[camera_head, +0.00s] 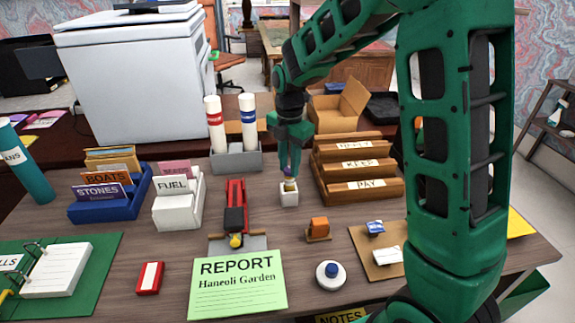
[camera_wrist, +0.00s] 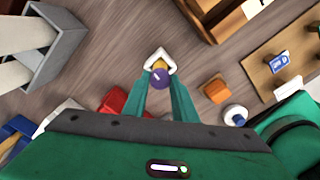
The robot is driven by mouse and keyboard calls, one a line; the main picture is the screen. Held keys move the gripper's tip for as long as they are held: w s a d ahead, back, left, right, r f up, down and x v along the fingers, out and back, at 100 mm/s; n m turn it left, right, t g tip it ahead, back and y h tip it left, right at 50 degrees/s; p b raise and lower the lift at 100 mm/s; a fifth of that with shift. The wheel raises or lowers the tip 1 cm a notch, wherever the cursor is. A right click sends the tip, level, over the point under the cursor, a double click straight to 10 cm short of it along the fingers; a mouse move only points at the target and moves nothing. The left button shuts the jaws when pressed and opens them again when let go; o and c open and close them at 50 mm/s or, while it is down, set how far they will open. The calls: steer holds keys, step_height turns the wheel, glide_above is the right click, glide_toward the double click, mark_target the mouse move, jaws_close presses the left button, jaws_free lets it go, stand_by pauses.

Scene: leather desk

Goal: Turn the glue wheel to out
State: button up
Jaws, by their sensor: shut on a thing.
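A small yellow glue stick (camera_wrist: 160,63) stands in a white square holder (camera_head: 289,197) on the wooden desk. Its purple wheel (camera_wrist: 161,78) is at the top and carries a short white mark, seen in the wrist view. My gripper (camera_head: 289,180) points down over the holder, with its two green fingers on either side of the wheel and shut on it. The holder also shows in the wrist view (camera_wrist: 151,62). The fingers cover part of the wheel in the head view, and no lettering around it can be read.
A wooden letter rack (camera_head: 360,190) stands close on the right, and a grey holder with two tubes (camera_head: 240,160) behind left. A red stapler-like tool (camera_head: 235,205) is left of the holder. An orange block (camera_head: 318,228) and a blue-topped white round item (camera_head: 330,275) lie in front.

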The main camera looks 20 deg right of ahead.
mark_target(289, 169)
steer(key=shift+n, duration=0.5)
steer(key=o, duration=1.1)
steer(key=shift+r, duration=0.1)
step_height(289, 169, up, 10)
steer(key=shift+w+r, duration=0.1)
steer(key=shift+r, duration=0.15)
